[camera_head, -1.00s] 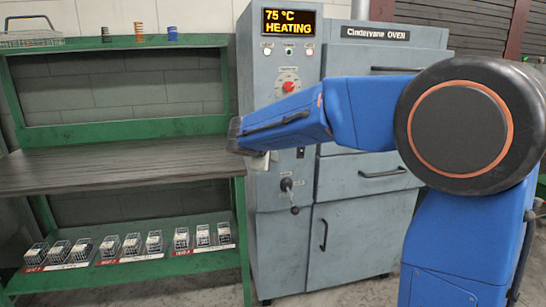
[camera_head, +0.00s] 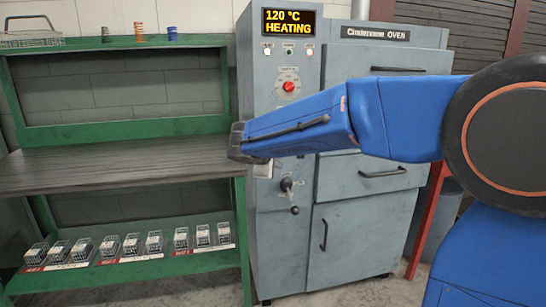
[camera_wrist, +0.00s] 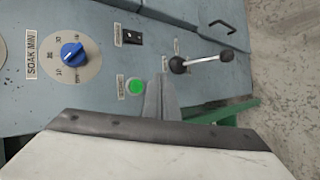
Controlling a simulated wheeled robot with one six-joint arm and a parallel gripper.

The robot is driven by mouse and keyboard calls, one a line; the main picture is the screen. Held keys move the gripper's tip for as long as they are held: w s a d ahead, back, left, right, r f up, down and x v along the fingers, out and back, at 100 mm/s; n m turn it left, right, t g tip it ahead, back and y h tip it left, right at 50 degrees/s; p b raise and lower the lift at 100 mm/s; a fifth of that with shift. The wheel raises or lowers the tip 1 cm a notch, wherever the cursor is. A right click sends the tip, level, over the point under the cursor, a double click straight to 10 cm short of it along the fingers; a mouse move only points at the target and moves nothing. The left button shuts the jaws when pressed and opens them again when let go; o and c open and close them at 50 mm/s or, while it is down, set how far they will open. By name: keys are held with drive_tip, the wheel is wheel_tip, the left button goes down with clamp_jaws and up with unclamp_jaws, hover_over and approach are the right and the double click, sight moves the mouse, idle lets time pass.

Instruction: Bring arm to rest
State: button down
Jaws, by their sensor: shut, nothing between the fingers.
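My gripper (camera_wrist: 161,100) shows in the wrist view as two grey fingers, closed together and empty. It points at the oven's control panel, between a lit green button (camera_wrist: 134,86) and a lever with black knobs (camera_wrist: 203,60). I see no contact with either, but the gap is hard to judge. In the head view my blue arm reaches left across the front of the oven (camera_head: 365,230), its dark wrist end beside the control column. My fingers are not clear there. The oven display (camera_head: 290,22) reads 120 °C HEATING.
A green workbench (camera_head: 120,130) with a bare dark top stands at left. Several small wire baskets (camera_head: 110,245) sit on its lower shelf. Springs (camera_head: 139,31) and a wire basket (camera_head: 30,38) are on the top shelf. A blue knob (camera_wrist: 72,52) and black switch (camera_wrist: 132,37) are on the panel.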

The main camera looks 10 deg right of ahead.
idle(0.4)
drive_tip(key=s+d+f+m+g+y, duration=0.1)
drive_tip(key=s+d+m, duration=0.15)
drive_tip(key=s, duration=0.45)
drive_tip(key=s+d+f+m+g, duration=0.1)
drive_tip(key=s+d+f+m, duration=0.1)
drive_tip(key=s+d, duration=0.3)
drive_tip(key=s+d+f+m+g+y, duration=0.1)
drive_tip(key=s+d+m+g, duration=0.15)
drive_tip(key=s, duration=0.55)
drive_tip(key=s+a+f+m+y, duration=0.1)
drive_tip(key=s+f, duration=0.3)
drive_tip(key=s, duration=0.6)
drive_tip(key=s+a+f+m+y, duration=0.1)
drive_tip(key=s+f+m+y, duration=0.2)
drive_tip(key=s, duration=0.8)
wheel_tip(320, 180, down, 3)
drive_tip(key=shift+r+m, duration=0.2)
drive_tip(key=shift+m, duration=0.6)
